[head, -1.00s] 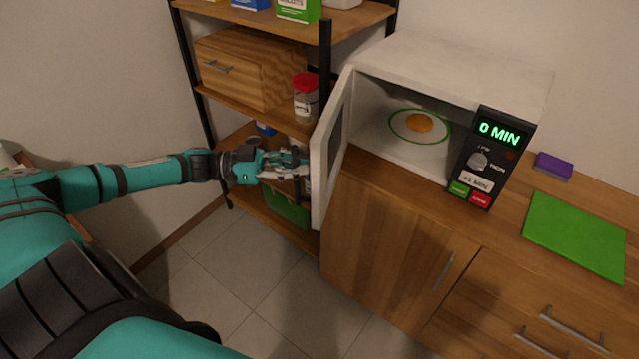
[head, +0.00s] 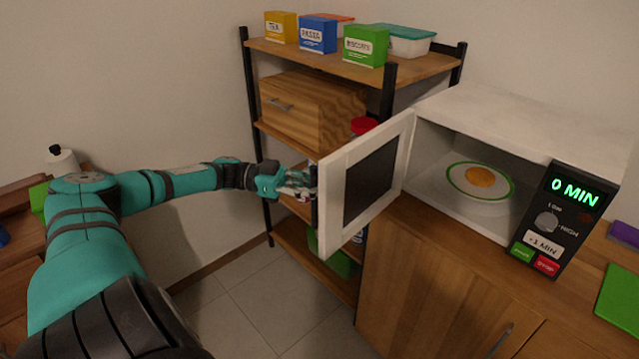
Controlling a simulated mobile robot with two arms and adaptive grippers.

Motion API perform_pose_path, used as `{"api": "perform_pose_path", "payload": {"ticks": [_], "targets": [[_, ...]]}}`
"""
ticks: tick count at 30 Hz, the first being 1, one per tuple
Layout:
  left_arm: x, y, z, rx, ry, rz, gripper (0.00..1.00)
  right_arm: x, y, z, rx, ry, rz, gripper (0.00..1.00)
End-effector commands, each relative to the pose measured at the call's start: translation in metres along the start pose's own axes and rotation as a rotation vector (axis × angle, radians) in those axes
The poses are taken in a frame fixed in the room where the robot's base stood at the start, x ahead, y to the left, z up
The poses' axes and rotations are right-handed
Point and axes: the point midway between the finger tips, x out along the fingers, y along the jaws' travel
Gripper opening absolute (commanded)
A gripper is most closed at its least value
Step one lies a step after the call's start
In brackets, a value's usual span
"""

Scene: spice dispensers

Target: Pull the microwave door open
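The white microwave (head: 535,125) stands on the wooden counter at the right. Its door (head: 368,182), white-framed with a dark window, is swung wide open toward the left, showing the inside. A plate with a green rim and orange food (head: 480,181) sits inside. My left gripper (head: 305,184) is at the door's free left edge, where the handle side is. The fingers are partly hidden by the door edge, so I cannot tell whether they are shut on anything. My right gripper is out of view.
A shelf (head: 440,62) behind the door holds several boxes, a drawer unit (head: 315,108) and a red-lidded jar (head: 363,126). The door's edge is close to the shelf's front. A green board (head: 620,295) lies on the counter at right. The tiled floor (head: 235,310) is clear.

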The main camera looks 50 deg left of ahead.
Motion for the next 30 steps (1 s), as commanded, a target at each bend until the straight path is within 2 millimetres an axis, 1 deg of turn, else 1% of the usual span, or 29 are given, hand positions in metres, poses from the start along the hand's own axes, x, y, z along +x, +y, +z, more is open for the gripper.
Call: {"api": "perform_pose_path", "payload": {"ticks": [1,3,9,12,17,20,23,26,30], "targets": [[0.000,0.002,0.004,-0.005,-0.006,0.006,0.00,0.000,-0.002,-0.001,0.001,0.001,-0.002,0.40],[0.000,0.003,0.004,-0.005,-0.006,0.006,0.00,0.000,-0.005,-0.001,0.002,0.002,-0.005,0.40],[0.000,0.002,0.003,-0.004,-0.004,0.004,0.27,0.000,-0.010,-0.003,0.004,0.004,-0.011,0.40],[0.000,0.001,0.002,-0.002,-0.003,0.003,0.38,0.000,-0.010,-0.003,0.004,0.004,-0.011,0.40],[0.000,0.001,0.001,-0.001,-0.001,0.002,0.38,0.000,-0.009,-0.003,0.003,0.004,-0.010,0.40],[-0.001,0.001,0.001,-0.001,-0.001,0.001,0.38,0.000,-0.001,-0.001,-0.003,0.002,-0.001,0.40],[-0.007,0.000,0.001,-0.001,-0.003,0.000,0.38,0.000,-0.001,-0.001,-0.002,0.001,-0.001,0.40],[-0.021,0.000,0.002,-0.001,-0.004,-0.002,0.38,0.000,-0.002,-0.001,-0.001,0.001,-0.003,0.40],[-0.052,0.000,0.002,-0.002,-0.005,-0.004,0.38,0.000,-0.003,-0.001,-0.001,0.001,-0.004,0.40]]}}
